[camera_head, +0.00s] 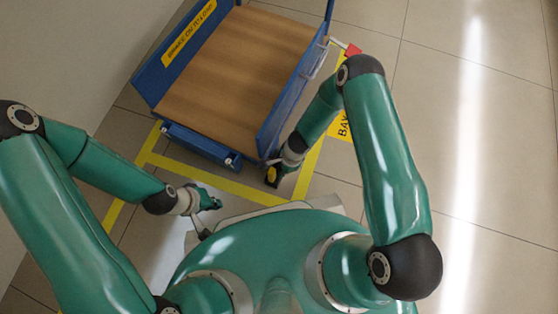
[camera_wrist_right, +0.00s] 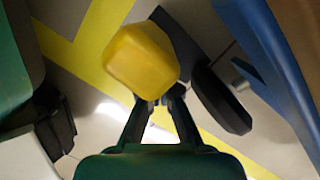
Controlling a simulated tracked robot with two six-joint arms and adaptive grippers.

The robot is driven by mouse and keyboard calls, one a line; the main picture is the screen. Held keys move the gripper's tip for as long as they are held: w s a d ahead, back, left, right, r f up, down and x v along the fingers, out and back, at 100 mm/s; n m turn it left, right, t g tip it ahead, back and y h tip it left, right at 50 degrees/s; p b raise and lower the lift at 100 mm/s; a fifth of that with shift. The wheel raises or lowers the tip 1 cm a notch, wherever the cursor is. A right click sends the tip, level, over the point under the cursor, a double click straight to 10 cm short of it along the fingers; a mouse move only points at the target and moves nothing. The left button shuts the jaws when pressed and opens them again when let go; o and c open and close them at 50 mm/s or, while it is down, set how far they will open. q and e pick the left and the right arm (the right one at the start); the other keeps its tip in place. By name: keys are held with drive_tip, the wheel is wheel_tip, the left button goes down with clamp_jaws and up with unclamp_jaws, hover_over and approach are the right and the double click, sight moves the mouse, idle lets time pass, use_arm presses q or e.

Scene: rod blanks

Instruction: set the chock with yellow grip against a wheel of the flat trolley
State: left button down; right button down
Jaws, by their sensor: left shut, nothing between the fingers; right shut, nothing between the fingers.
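The flat trolley (camera_head: 215,75) has a brown deck and blue sides. The chock's yellow grip (camera_head: 272,172) shows at the trolley's near right corner. In the right wrist view the yellow grip (camera_wrist_right: 142,58) is large, beyond the fingertips, with dark parts beside it. A black rounded part (camera_wrist_right: 222,100), perhaps a wheel, is close to its right; I cannot tell whether they touch. My right gripper (camera_wrist_right: 161,98) is shut and empty, its tips just behind the grip. My left gripper (camera_head: 211,201) is shut and empty, left of the trolley's near right corner.
Yellow floor tape (camera_head: 235,187) runs in front of and beside the trolley. A yellow bay sign (camera_head: 341,127) lies on the floor right of it. A small red piece (camera_head: 353,50) shows by the trolley's far right corner. Tiled floor is clear at the right (camera_head: 510,130).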

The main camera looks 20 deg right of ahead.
drive_tip(key=shift+s+a, duration=0.1)
drive_tip(key=shift+a, duration=0.85)
drive_tip(key=shift+d, duration=0.1)
